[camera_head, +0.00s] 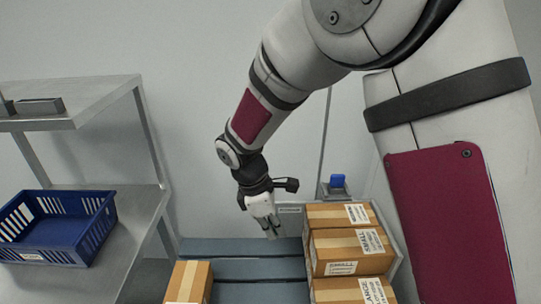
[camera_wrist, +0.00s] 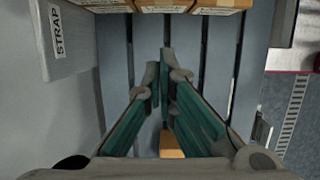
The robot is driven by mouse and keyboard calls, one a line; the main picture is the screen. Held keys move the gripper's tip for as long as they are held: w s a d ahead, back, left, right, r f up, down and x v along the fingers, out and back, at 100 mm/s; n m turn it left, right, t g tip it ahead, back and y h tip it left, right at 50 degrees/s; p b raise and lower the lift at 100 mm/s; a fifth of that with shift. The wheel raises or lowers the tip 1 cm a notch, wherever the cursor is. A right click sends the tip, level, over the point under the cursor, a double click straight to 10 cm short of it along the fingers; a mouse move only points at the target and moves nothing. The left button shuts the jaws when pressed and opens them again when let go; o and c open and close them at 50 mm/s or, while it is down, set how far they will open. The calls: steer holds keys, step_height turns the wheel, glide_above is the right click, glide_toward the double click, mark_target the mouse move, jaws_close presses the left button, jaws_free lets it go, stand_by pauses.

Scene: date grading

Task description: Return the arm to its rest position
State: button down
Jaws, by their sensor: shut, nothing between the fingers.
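My gripper (camera_head: 271,232) hangs from my arm in the middle of the head view, fingers pointing down. It is above the grey-blue slatted platform (camera_head: 240,268), just left of the stacked cartons. In the wrist view my gripper (camera_wrist: 163,55) shows its two fingers brought together at the tips, with nothing held. The slats lie below the fingers there. My arm reaches in from the upper right of the head view, bent at the elbow.
Stacked cartons (camera_head: 345,243) stand right of my gripper; another carton (camera_head: 188,283) stands front left. A metal shelf (camera_head: 135,225) at left holds a blue crate (camera_head: 84,247). A STRAP-labelled panel (camera_wrist: 78,70) shows in the wrist view. The space between shelf and gripper looks clear.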

steer(key=s+d+r+m+t+y+p, duration=0.1)
steer(key=s+d+r+m+p, duration=0.45)
steer(key=r, duration=0.75)
steer(key=s+d+r+m+t+y+p, duration=0.1)
steer(key=s+d+r+m+p, duration=0.1)
steer(key=s+d+r+m, duration=0.8)
steer(key=s+r+m+t+p, duration=0.1)
steer(key=s+r+p, duration=0.1)
steer(key=s+r, duration=0.2)
steer(key=s+d+r+m+t+y+p, duration=0.1)
steer(key=s+r, duration=0.3)
steer(key=s, duration=0.4)
steer(key=shift+d+p, duration=0.3)
steer(key=shift+p, duration=0.1)
